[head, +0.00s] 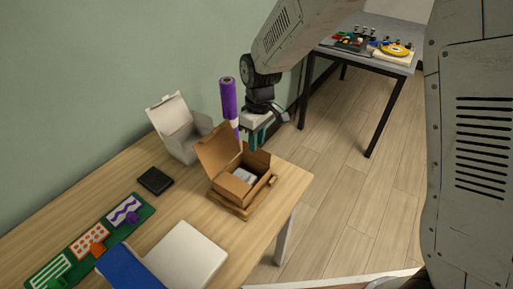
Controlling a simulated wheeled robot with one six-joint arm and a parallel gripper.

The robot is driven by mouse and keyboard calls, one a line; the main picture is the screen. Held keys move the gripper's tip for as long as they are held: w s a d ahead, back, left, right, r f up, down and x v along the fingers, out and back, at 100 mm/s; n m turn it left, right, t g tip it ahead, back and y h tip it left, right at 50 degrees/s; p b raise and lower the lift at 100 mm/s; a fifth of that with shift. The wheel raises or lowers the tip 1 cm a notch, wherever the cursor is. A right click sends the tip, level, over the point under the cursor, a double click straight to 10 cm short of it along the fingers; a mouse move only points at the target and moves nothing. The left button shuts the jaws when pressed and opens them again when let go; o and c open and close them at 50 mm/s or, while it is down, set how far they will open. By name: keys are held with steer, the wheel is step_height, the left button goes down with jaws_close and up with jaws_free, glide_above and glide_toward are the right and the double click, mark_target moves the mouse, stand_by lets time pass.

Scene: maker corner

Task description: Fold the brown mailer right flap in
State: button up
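The brown mailer (262,190) is an open cardboard box near the right end of the wooden table. Its lid (216,149) stands up at the back left. A flap (233,187) slopes at the near left, and a side panel (258,160) stands at the back right. A pale grey item (244,176) lies inside. My gripper (258,139), with teal fingers, points down just above and behind the back right side of the mailer. Its two fingers look apart with nothing between them. Whether a fingertip touches the cardboard is unclear.
A purple roll (228,98) stands close behind my gripper. A white open box (178,128), a black pad (155,181), a green board (120,215) and a white-and-blue box (187,254) share the table (262,232). A grey workbench (345,57) stands farther back.

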mark_target(256, 159)
steer(key=shift+s+f, duration=0.1)
steer(key=shift+f, duration=1.55)
jaws_close()
steer(key=shift+s+a, duration=0.1)
steer(key=shift+a, duration=0.05)
steer(key=shift+s+a+t+h, duration=0.2)
steer(key=shift+s+t+h, duration=0.1)
steer(key=shift+t+h, duration=0.4)
steer(key=t+h, duration=0.1)
steer(key=s+a+t, duration=0.1)
steer(key=shift+f+t+h, duration=0.2)
steer(key=shift+t+h, duration=0.2)
steer(key=t+h, duration=0.2)
steer(key=s+f+t+h, duration=0.1)
steer(key=t, duration=0.1)
steer(key=shift+s+a+f, duration=0.1)
steer(key=shift+a, duration=0.25)
